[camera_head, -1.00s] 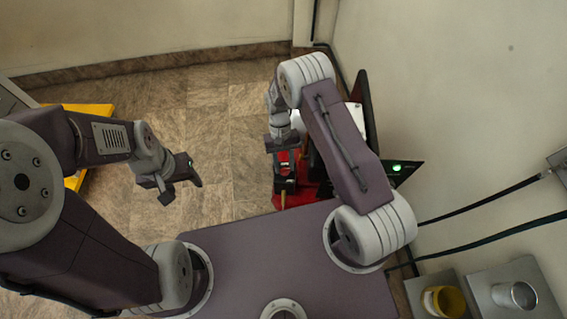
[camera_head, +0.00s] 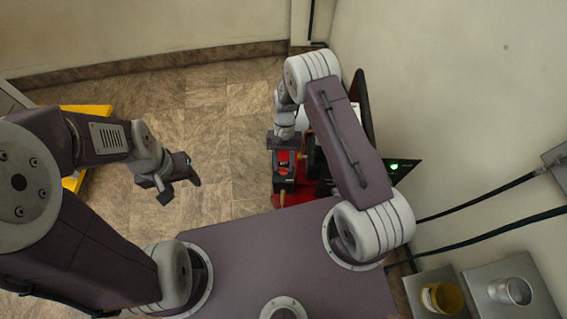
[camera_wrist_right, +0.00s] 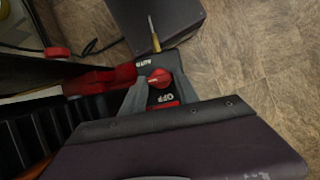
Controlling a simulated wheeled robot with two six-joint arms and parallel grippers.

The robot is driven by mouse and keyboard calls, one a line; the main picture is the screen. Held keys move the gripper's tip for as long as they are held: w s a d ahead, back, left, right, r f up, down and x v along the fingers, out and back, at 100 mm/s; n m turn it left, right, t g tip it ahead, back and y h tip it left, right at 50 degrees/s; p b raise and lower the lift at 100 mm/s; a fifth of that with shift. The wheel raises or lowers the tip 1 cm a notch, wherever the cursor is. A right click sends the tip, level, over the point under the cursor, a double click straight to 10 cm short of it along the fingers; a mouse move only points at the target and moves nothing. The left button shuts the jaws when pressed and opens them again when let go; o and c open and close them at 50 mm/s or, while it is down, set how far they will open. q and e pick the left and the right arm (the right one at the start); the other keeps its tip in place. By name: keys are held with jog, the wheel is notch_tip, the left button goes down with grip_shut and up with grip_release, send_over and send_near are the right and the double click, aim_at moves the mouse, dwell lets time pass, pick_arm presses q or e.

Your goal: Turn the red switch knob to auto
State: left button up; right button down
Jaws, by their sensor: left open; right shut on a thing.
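The red switch knob (camera_wrist_right: 159,78) shows in the right wrist view on a dark switch box (camera_wrist_right: 174,60) marked AUTO at the top and OFF below. My right gripper (camera_wrist_right: 155,92) has its two grey fingers on either side of the knob, shut on it. In the head view the switch box (camera_head: 284,184) stands on the red machine, and my right gripper (camera_head: 284,152) reaches down over it, hiding much of the knob. The knob's exact setting is hard to read. My left gripper (camera_head: 180,182) is open and empty over the floor.
The red machine (camera_head: 292,198) stands between my base and the right wall, with a green-lit dark panel (camera_head: 396,167) beside it. Black cables (camera_head: 490,198) run to the wall. A yellow item (camera_head: 95,115) lies at the left. The floor between is clear.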

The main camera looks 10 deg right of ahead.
jog(key=c, duration=0.9)
grip_release()
jog(key=v, duration=0.9)
